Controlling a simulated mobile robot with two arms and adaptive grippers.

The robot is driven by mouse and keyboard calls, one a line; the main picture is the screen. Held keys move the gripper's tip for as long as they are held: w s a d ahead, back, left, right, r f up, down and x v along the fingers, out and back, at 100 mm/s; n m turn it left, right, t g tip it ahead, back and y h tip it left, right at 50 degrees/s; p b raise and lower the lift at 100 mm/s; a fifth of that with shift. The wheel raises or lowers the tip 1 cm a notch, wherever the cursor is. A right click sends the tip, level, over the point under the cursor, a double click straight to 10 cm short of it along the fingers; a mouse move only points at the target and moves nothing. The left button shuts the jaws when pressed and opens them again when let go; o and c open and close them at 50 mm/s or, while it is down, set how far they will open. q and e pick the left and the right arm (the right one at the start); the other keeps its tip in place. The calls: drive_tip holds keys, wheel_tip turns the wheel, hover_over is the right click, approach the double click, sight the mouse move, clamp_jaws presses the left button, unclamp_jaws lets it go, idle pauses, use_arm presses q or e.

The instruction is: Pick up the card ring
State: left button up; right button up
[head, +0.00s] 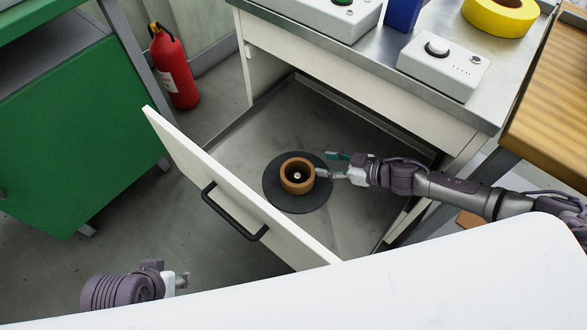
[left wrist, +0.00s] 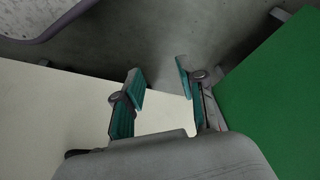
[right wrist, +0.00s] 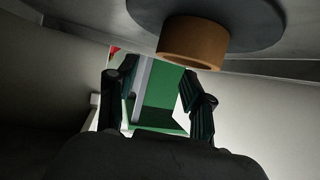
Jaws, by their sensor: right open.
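The card ring (head: 297,176) is a short brown ring. It sits on a dark round mat (head: 290,204) inside the open drawer (head: 235,150). A small pale spot shows in its hole. In the right wrist view the ring (right wrist: 192,43) is at the top, beyond the fingertips. My right gripper (head: 325,165) is inside the drawer, just right of the ring, its fingers open and pointing at it. I cannot tell whether one fingertip touches the ring. My left gripper (left wrist: 158,80) is open and empty, outside the drawer at the lower left of the head view.
The drawer front with its black handle (head: 234,212) stands left of the ring. Above the drawer, the worktop holds a grey button box (head: 443,70) and a yellow roll (head: 499,15). A green cabinet (head: 75,130) and a red fire extinguisher (head: 174,70) stand at the left.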

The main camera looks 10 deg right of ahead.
sight(306, 162)
drive_tip(key=shift+w+a+f, duration=0.25)
drive_tip(key=shift+a+f, duration=0.1)
drive_tip(key=shift+a, duration=0.1)
drive_tip(key=shift+b+x, duration=1.1)
drive_tip(key=shift+x, duration=0.1)
drive_tip(key=shift+b+x, duration=0.65)
drive_tip(key=shift+x, duration=0.6)
use_arm(q)
drive_tip(key=w+d+r+t+h, duration=0.1)
drive_tip(key=w+d+r+t, duration=0.1)
drive_tip(key=w+t, duration=0.2)
drive_tip(key=w+d+r+t+h, duration=0.1)
drive_tip(key=w+d+r+t, duration=0.1)
drive_tip(key=w, duration=0.6)
drive_tip(key=shift+w+d+r+t, duration=0.2)
drive_tip(key=shift+r+t, duration=0.65)
drive_tip(key=shift+t, duration=0.35)
use_arm(e)
clamp_jaws()
